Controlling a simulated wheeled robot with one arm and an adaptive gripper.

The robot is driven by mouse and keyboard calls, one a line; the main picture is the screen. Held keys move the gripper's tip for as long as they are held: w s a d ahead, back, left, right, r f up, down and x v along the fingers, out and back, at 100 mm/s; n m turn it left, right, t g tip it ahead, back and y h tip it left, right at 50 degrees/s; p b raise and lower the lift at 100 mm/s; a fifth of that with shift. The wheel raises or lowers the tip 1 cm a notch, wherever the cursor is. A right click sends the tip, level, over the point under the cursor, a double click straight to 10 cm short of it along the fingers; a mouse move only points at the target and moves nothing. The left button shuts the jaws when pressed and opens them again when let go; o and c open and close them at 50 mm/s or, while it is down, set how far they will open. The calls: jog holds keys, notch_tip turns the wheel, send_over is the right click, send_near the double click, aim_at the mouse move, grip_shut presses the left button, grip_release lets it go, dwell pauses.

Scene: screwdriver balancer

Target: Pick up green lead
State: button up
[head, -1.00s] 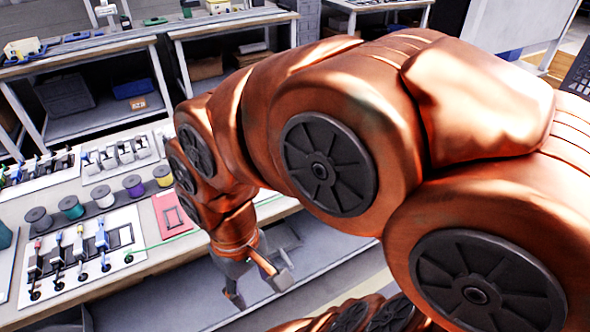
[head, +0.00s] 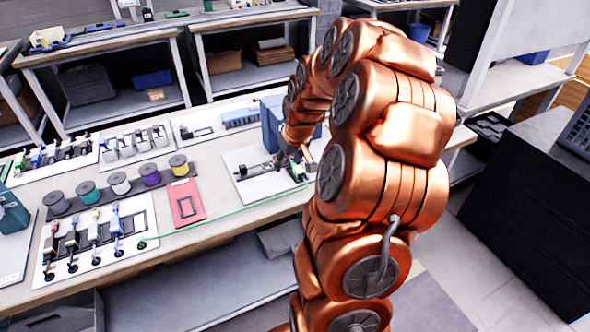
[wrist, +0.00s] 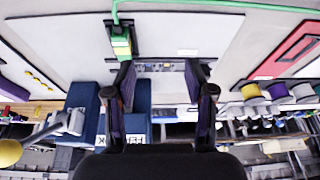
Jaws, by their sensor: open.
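The green lead (head: 215,218) is a thin green cable running across the table from the board at the left to the white board at the right. In the wrist view the lead (wrist: 200,4) runs along the top and bends down to a green and yellow plug (wrist: 121,42). My gripper (wrist: 160,76) is open over the white board, with the plug beside and just beyond its left finger, not between the fingers. I cannot tell whether the finger touches the plug. In the head view my gripper (head: 291,163) is partly hidden by my arm.
A small strip of parts (wrist: 160,68) shows between the fingers. A blue box (head: 272,122) stands close behind the gripper. A red panel (head: 185,201), several spools (head: 120,183) and a board with several plugs (head: 135,205) lie to the left.

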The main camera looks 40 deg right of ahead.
send_near(298, 169)
jog(key=f, duration=0.2)
jog(key=shift+w+a+r+m+h, duration=0.1)
jog(key=shift+a+m+h, duration=0.05)
jog(key=shift+m+h, duration=0.15)
jog(key=shift+t, duration=0.3)
jog(key=shift+p+x, duration=1.55)
jog(key=shift+x, duration=2.2)
grip_shut()
